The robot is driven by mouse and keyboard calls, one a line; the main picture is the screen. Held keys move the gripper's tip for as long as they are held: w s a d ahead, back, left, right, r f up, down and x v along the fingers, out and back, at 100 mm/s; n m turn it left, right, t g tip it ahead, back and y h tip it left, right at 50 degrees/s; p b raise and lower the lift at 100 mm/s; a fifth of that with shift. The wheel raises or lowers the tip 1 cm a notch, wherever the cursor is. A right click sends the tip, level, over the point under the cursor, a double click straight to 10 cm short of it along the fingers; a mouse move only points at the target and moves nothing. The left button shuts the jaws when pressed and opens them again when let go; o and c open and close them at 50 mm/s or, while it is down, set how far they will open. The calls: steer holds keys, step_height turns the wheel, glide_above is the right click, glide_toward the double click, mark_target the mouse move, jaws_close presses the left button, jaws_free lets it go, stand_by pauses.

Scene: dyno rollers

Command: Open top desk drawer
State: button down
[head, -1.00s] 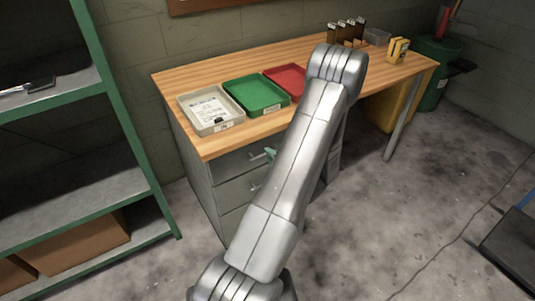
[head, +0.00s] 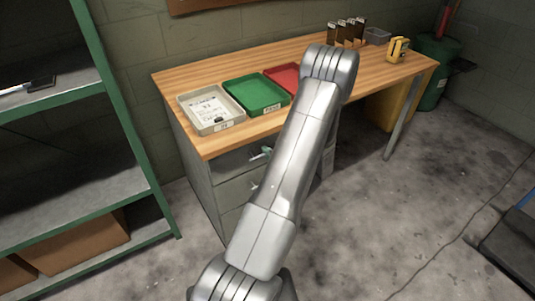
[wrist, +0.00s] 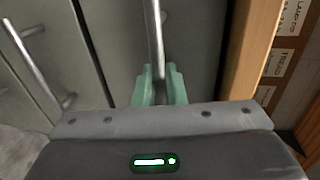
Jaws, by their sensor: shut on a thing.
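The desk (head: 330,66) has a grey drawer unit under its left end. The top drawer (head: 228,165) is just below the wooden top, and I see no clear gap showing it pulled out. In the wrist view, the top drawer's bar handle (wrist: 156,38) runs down between the green fingers of my gripper (wrist: 158,72), which is shut on it. In the head view, my gripper (head: 267,151) is mostly hidden behind my arm; only a bit of green shows by the handle. The second drawer's handle (wrist: 36,58) is to the left in the wrist view.
Trays in beige (head: 211,110), green (head: 257,94) and red (head: 282,78) sit on the desk top. A green shelf unit (head: 110,110) stands at the left.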

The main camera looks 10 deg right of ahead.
steer(key=f+b+v, duration=0.2)
steer(key=b+v, duration=0.2)
steer(key=v, duration=0.8)
steer(key=s+f+b+v, duration=0.1)
steer(key=f+b+v, duration=0.2)
steer(key=v, duration=1)
steer(key=f+b+v, duration=0.2)
steer(key=b+v, duration=0.3)
steer(key=v, duration=0.7)
steer(key=shift+s+d+b, duration=0.3)
steer(key=shift+s+b, duration=0.05)
steer(key=shift+s, duration=0.05)
steer(key=shift+f, duration=0.1)
steer(key=c, duration=1.6)
jaws_free()
steer(key=p+v, duration=0.2)
steer(key=v, duration=1.1)
steer(key=shift+s+p, duration=0.3)
steer(key=shift+s, duration=0.05)
steer(key=shift+d, duration=0.1)
steer(key=b+x, duration=0.2)
steer(key=x, duration=1.2)
